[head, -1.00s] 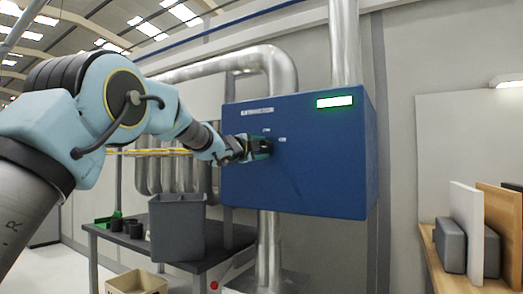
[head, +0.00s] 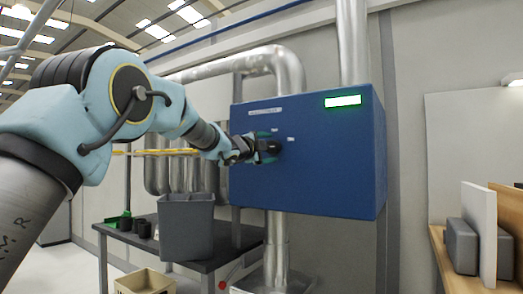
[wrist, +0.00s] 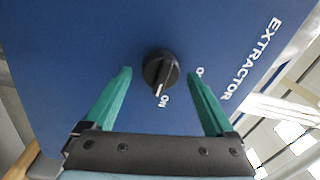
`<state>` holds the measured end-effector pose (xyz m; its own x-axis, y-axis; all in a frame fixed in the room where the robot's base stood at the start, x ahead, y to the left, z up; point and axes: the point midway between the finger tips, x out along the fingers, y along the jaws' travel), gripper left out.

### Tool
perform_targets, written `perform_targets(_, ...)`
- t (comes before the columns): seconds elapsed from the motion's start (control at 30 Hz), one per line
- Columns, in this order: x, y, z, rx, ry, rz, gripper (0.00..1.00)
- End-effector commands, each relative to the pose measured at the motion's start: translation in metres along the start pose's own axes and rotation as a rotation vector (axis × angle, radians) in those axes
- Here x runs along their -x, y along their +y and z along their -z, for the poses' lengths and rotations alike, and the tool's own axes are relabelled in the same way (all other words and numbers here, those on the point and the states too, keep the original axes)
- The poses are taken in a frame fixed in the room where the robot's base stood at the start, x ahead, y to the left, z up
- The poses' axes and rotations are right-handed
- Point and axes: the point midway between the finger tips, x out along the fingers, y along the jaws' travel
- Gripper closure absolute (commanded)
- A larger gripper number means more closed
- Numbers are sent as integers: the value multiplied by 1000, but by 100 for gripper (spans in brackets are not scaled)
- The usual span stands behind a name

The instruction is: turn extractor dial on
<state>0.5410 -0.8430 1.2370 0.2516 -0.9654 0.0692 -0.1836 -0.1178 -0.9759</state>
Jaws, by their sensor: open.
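The extractor dial (wrist: 161,70) is a round black knob with a white pointer line on the front of the blue extractor box (wrist: 60,50). In the wrist view its pointer is toward the ON label (wrist: 164,100). A second label (wrist: 200,72) is partly hidden behind one finger. My gripper (wrist: 160,74) is open, with one green finger on each side of the dial and a gap to each. In the head view my gripper (head: 262,147) is at the box (head: 330,170), and the dial (head: 274,146) shows at its tip.
A lit green-edged panel (head: 342,101) is on the box's upper right. Metal ducts (head: 352,50) rise behind it. A grey bin (head: 186,225) stands on a dark table at lower left. Boards (head: 481,240) stand on a wooden shelf at right.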

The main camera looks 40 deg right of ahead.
Motion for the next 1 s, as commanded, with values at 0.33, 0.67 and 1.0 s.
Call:
perform_targets(0.33,64,2,-1,-1,-2,1,11)
perform_targets(0.67,99,1,0,0,0,0,11)
perform_targets(1.0,100,0,0,-1,0,0,11)
